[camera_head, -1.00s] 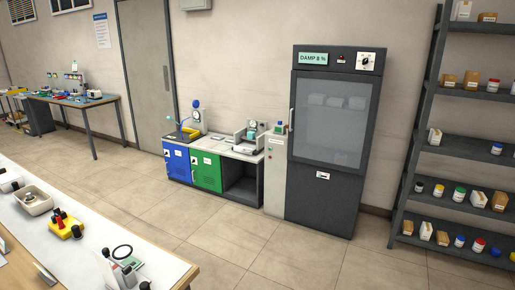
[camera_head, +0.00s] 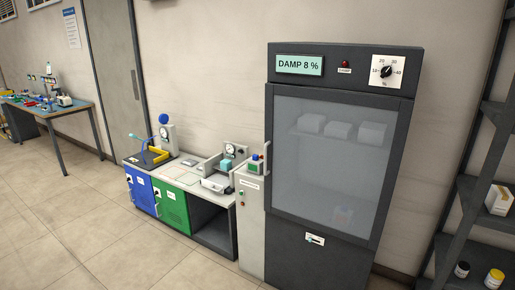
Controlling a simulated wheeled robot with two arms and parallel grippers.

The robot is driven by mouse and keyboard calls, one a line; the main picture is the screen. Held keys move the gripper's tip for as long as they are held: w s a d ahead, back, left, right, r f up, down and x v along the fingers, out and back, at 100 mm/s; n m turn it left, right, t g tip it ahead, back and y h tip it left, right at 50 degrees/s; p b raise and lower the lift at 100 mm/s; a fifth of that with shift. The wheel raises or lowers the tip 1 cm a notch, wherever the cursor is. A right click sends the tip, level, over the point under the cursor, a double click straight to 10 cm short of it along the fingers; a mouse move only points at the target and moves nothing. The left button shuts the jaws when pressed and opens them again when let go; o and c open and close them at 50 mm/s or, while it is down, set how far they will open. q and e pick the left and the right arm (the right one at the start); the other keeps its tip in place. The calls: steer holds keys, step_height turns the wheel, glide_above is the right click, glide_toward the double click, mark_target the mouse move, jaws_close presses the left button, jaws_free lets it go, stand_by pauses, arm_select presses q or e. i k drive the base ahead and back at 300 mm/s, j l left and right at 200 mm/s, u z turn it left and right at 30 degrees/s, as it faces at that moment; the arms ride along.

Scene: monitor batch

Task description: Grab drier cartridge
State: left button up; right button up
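No drier cartridge can be told for sure. A tall dark cabinet (camera_head: 320,262) with a display (camera_head: 300,65) reading "DAMP 8 %" stands ahead, right of centre. Its glass door (camera_head: 330,175) appears shut. Behind the glass, several pale boxes (camera_head: 340,130) sit on an upper shelf. Neither of my grippers is in view.
A bench with blue (camera_head: 141,188) and green (camera_head: 173,206) cabinet doors stands left of the cabinet, beside a narrow grey unit (camera_head: 250,232). A dark shelf rack (camera_head: 468,218) stands at right. The tiled floor (camera_head: 80,240) at front left is clear.

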mark_target(254, 165)
steer(key=i+j, duration=0.15)
steer(key=i, duration=0.4)
steer(key=i+j, duration=0.15)
steer(key=i, duration=0.35)
steer(key=i+j, duration=0.1)
steer(key=i, duration=0.45)
steer(key=j+u, duration=0.05)
